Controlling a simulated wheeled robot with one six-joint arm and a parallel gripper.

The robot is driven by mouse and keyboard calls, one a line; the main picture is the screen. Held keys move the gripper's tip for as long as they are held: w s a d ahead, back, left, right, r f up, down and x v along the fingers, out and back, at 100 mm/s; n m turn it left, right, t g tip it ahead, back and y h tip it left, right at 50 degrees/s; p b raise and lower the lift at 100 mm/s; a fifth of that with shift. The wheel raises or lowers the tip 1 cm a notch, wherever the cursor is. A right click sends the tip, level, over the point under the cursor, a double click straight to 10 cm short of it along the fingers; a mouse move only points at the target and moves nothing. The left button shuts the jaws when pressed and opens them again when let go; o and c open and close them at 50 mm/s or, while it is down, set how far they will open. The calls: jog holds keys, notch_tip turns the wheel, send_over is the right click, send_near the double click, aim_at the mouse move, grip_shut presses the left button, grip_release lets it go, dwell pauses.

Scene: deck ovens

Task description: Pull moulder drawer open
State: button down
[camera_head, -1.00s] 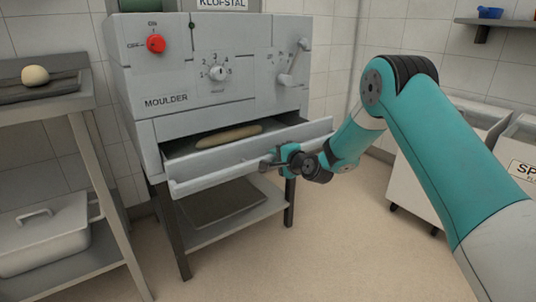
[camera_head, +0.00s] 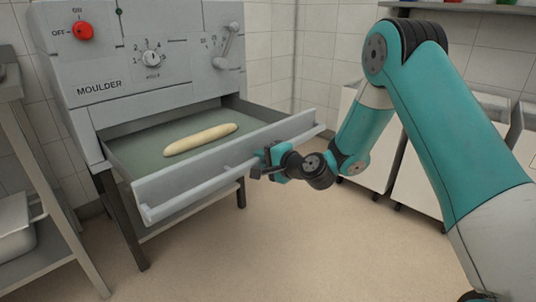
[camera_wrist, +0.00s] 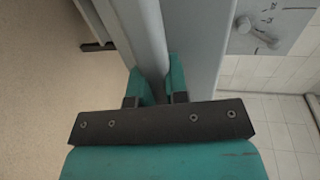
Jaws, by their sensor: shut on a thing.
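The grey moulder (camera_head: 150,60) stands at the left of the head view, with its name on the front panel. Its drawer (camera_head: 165,188) is pulled well out, and a long pale dough piece (camera_head: 200,139) lies on the drawer's greenish floor. A handle bar (camera_head: 213,178) runs along the drawer front. My gripper (camera_head: 262,166) is at the right part of this bar and is shut on it. In the wrist view, the two teal fingers of my gripper (camera_wrist: 160,82) sit on either side of the bar (camera_wrist: 143,35).
A red switch (camera_head: 83,30), a round dial (camera_head: 152,59) and a lever (camera_head: 228,45) are on the moulder's front. A metal table (camera_head: 45,180) stands at the left. White bins (camera_head: 372,158) stand behind my arm. The floor before the drawer is clear.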

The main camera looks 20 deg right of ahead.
jog(key=shift+s+d, duration=0.15)
jog(key=shift+s, duration=0.25)
jog(key=c, duration=1.1)
grip_release()
jog(key=shift+b+v, duration=7.55)
jog(key=shift+v, duration=1.1)
